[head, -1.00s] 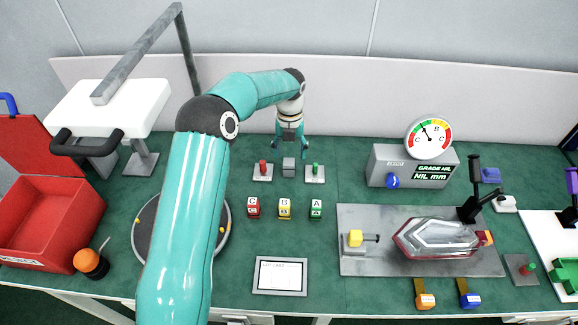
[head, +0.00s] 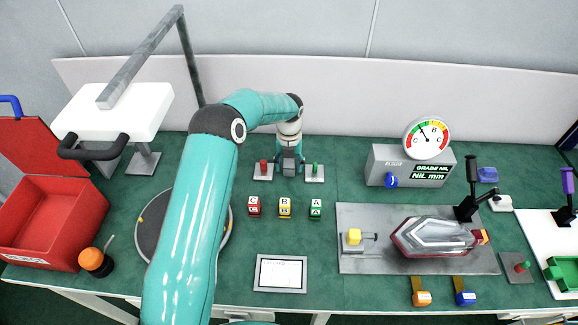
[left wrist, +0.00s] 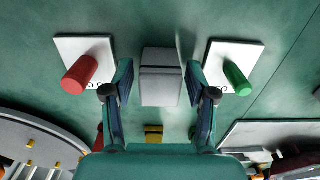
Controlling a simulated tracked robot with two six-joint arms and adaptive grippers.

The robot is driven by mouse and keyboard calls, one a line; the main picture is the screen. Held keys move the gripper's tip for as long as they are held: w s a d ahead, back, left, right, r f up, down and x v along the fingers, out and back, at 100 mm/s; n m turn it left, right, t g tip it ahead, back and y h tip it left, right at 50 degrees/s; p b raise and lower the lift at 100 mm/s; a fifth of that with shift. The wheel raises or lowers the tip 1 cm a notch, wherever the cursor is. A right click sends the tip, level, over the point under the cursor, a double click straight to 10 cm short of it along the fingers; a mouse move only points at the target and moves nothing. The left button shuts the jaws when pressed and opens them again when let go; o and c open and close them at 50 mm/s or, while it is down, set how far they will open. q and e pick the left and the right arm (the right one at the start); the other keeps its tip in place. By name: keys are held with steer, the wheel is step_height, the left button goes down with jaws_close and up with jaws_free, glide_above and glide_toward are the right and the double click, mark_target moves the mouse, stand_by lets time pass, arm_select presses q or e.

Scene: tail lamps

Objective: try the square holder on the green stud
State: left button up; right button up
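The square holder (head: 289,169) is a grey block standing on the green bench between the two stud plates. In the left wrist view the holder (left wrist: 161,85) sits between my finger pads. My left gripper (head: 290,160) points down over it and is open, with a narrow gap on each side of the block. The green stud (head: 315,168) stands upright on a pale plate to the right; it also shows in the left wrist view (left wrist: 237,78). A red stud (head: 263,167) stands on a matching plate to the left. My right gripper is not in view.
Red, yellow and green lettered blocks (head: 285,207) stand in a row in front of the studs. A grey gauge box (head: 411,166) is to the right, with a metal fixture plate (head: 352,266) before it. A red case (head: 45,225) lies at far left.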

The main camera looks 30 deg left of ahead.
mark_target(289, 161)
arm_select(q)
steer(key=c, duration=0.7)
steer(key=shift+r, duration=0.15)
steer(key=shift+r, duration=0.55)
step_height(289, 161, up, 19)
steer(key=shift+f+b, duration=0.15)
steer(key=shift+b, duration=0.3)
